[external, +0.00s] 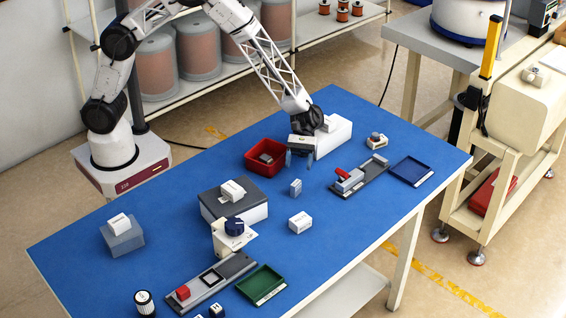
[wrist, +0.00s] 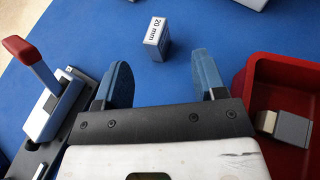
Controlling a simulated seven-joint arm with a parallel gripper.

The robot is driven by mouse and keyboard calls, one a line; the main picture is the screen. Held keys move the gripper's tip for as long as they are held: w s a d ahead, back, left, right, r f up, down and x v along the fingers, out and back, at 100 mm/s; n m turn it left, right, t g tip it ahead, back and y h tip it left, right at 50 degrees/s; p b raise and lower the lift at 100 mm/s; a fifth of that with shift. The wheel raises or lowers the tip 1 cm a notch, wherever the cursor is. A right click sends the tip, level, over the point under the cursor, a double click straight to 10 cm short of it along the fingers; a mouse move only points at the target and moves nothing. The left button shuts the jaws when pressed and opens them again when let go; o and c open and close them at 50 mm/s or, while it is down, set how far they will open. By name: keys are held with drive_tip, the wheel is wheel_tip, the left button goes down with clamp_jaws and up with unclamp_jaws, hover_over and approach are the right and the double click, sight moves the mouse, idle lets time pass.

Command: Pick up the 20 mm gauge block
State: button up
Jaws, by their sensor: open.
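The 20 mm gauge block (wrist: 157,38) stands upright on the blue table in the wrist view, grey with a white label reading "20 mm". In the external view the small grey block (external: 296,187) stands near the middle of the table. My gripper (wrist: 165,78) is open and empty, its two blue fingers apart. The block lies beyond the fingertips, between their lines, and is not touched. In the external view my gripper (external: 300,160) hangs above the table, a little behind the block.
A red bin (external: 262,169) with a grey-and-tan block inside is close by; it also shows in the wrist view (wrist: 245,125). A red-handled clamp fixture (external: 349,180) is on the other side. A white box (external: 300,222) stands in front. Blue table is bare around the block.

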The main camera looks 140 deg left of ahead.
sight(296, 181)
drive_tip(key=shift+a+f, duration=0.3)
drive_tip(key=shift+a, duration=0.05)
drive_tip(key=shift+w+d, duration=0.1)
drive_tip(key=shift+d, duration=0.05)
drive_tip(key=shift+x, duration=1.15)
drive_tip(key=shift+w+d, duration=0.1)
drive_tip(key=shift+x, duration=2.5)
drive_tip(key=shift+c, duration=0.4)
clamp_jaws()
